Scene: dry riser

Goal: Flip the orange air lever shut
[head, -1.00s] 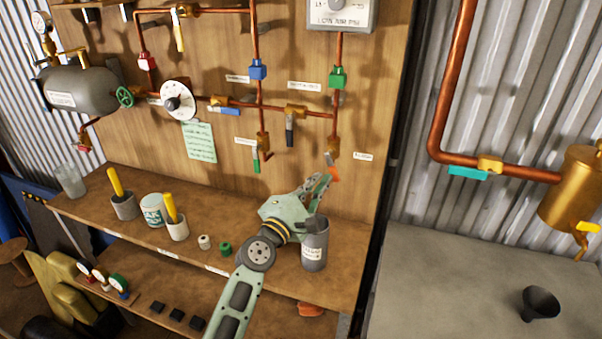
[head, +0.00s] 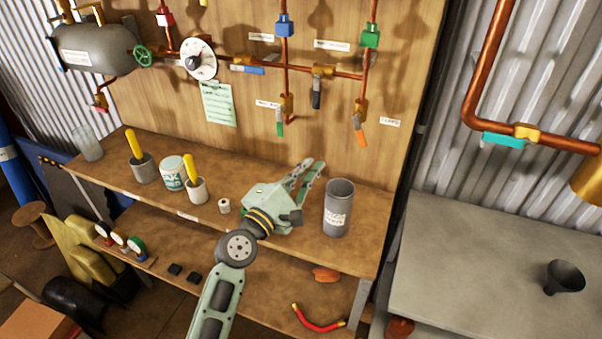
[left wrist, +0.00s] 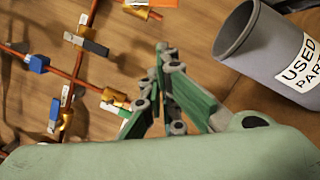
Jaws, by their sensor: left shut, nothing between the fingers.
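The orange air lever (head: 361,138) hangs almost straight down from its brass valve (head: 358,110), at the lower right of the wooden board. In the left wrist view, an orange handle (left wrist: 164,3) shows only at the top edge. My left gripper (head: 312,166) is over the upper shelf, below and left of the lever and apart from it. Its fingertips (left wrist: 167,58) are together in the left wrist view, with nothing held. My right gripper is not in view.
A grey used-parts cup (head: 338,210) stands just right of my left gripper. The green-handled lever (head: 280,126) hangs left of the orange one, and a black-handled valve (head: 317,92) is above. Cups with yellow handles (head: 196,185) stand left on the shelf (head: 120,178).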

